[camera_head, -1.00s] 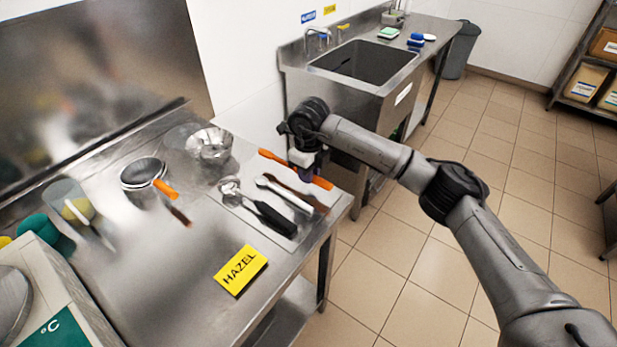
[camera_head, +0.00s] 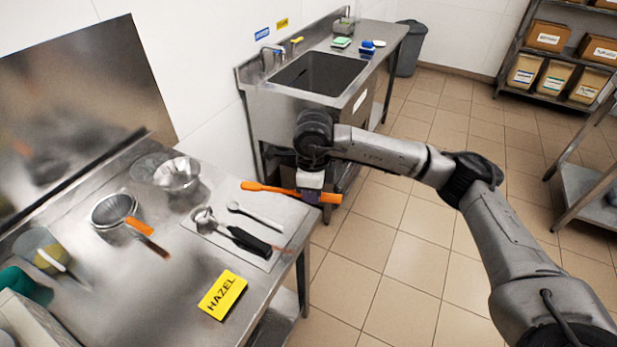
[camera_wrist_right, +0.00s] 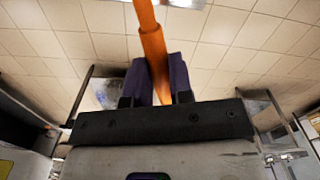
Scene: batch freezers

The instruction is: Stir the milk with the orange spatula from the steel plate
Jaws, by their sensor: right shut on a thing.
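My right gripper (camera_head: 311,194) is shut on the orange spatula (camera_head: 270,188). It holds the spatula roughly level in the air, near the right edge of the steel table, by the steel plate's far side. In the right wrist view the spatula (camera_wrist_right: 152,42) runs up between the two dark fingers (camera_wrist_right: 157,80). The steel plate (camera_head: 289,214) lies on the table with a black-handled scoop (camera_head: 235,232) and a white spoon (camera_head: 254,216) on it. No milk can be made out. My left gripper is not in view.
A sieve with an orange handle (camera_head: 120,214), a metal bowl (camera_head: 177,176) and a yellow HAZEL sign (camera_head: 222,295) are on the table. A sink (camera_head: 322,72) stands behind. Shelves with boxes (camera_head: 549,36) are at the back right. Tiled floor is open at the right.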

